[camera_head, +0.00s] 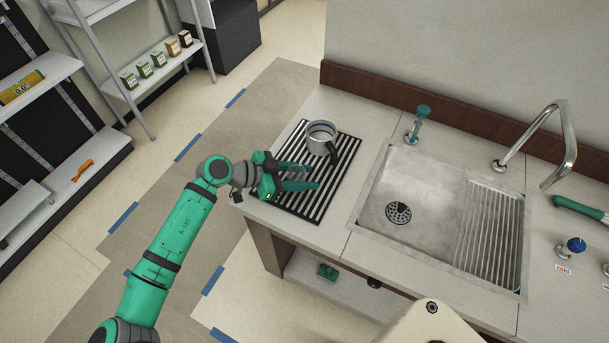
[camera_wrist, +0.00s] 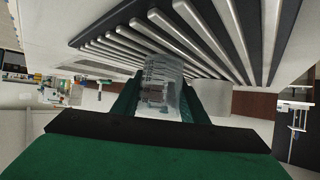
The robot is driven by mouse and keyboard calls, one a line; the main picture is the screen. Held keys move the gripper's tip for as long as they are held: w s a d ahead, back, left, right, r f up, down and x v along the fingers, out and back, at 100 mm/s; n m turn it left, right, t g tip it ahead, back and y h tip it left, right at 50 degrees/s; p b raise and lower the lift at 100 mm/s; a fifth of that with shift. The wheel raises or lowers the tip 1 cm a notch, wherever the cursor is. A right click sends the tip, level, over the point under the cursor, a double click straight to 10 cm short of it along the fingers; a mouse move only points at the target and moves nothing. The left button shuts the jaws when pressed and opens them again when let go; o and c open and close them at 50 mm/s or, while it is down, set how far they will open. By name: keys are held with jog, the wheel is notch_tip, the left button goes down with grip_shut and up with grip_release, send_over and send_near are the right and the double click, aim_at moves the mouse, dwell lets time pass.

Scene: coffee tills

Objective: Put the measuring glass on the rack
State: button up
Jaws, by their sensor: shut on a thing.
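The clear measuring glass (camera_wrist: 162,82) is between my two green fingers in the wrist view, where the picture is turned over. My gripper (camera_head: 303,178) is shut on it; the wrist view also shows the gripper (camera_wrist: 160,108). The slatted black and silver rack (camera_head: 318,205) lies on the counter left of the sink. It also shows at the top of the wrist view (camera_wrist: 205,35). The glass is over or at the rack's slats, and I cannot tell whether it touches them. In the head view the glass is hardly visible.
A metal pitcher (camera_head: 321,134) with a dark handle stands on the far part of the rack, close to my fingers. The steel sink (camera_head: 400,185) with its tap (camera_head: 570,140) lies to the right. The rack's near part is clear.

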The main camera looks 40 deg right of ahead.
jog(key=o, duration=1.1)
jog(key=shift+r, duration=0.15)
jog(key=v, duration=1.2)
